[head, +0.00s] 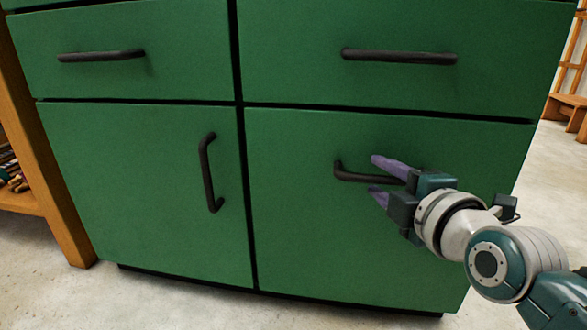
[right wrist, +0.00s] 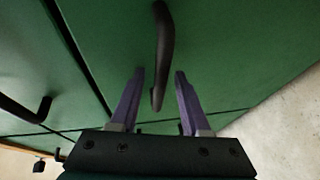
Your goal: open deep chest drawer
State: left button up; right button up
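The green chest's deep drawer (head: 330,235) is the large lower right front, and it looks closed. Its dark horizontal handle (head: 350,175) shows left of my right gripper, which hides the handle's right part. My right gripper (head: 376,178) is open, with one purple finger above the handle and one below it in the head view. In the right wrist view the handle (right wrist: 162,60) reaches down between the two spread fingertips (right wrist: 160,72). I see no finger pressed against it. My left gripper is not in view.
Above are two shallower drawers with dark handles, left (head: 100,56) and right (head: 400,56). A lower left door (head: 150,190) has a vertical handle (head: 208,172). A wooden shelf (head: 45,170) stands at the left. Bare concrete floor (head: 520,180) lies to the right.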

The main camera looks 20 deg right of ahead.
grip_shut()
dwell(1.2)
